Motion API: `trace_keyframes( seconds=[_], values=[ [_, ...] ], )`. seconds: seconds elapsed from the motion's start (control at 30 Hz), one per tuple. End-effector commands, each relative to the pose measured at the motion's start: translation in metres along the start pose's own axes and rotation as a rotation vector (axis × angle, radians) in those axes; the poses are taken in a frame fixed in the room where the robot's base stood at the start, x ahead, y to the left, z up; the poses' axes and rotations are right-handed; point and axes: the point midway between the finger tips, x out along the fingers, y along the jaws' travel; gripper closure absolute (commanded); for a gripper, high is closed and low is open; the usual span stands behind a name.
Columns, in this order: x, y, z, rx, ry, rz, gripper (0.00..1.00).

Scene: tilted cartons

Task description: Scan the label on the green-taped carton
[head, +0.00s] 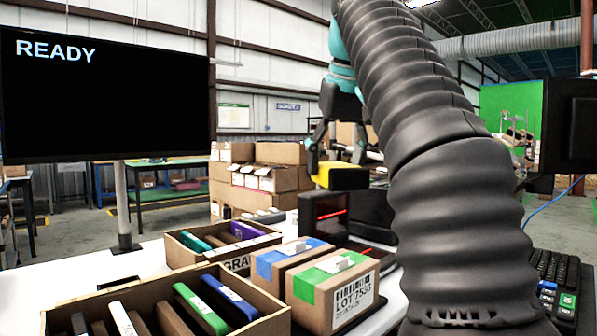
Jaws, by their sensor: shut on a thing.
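The green-taped carton (308,300) sits tilted at the front centre of the white table. Its barcode label (352,297), reading what looks like "LOT 7536", is on the face turned to the right. A blue-taped carton (268,279) stands beside it, behind and to the left. My gripper (338,160) is above and beyond the cartons, shut on a yellow-and-black block-shaped thing (338,176), which may be a hand scanner. A black device with a red light line (323,213) is just below it. My arm hides part of the view to the right.
Two open cardboard boxes (262,301) with several coloured upright items stand at the left. A monitor (105,100) reading "READY" stands at the back left. A keyboard (553,272) lies at the right. Bare table (140,262) shows near the monitor stand.

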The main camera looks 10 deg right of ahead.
Motion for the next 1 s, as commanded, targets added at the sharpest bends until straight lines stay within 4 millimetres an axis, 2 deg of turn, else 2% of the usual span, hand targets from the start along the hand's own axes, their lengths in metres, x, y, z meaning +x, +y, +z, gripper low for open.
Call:
trace_keyframes(
  seconds=[0.1, 0.2, 0.37, 1.0],
  values=[
    [-0.016, 0.006, 0.022, 0.025, 0.001, 0.011, 0.66],
    [-0.019, 0.005, 0.033, 0.028, -0.011, 0.011, 0.66],
    [-0.017, 0.004, 0.039, 0.031, -0.013, 0.012, 0.66],
    [0.025, 0.004, 0.057, 0.031, -0.012, 0.012, 0.66]
  ],
)
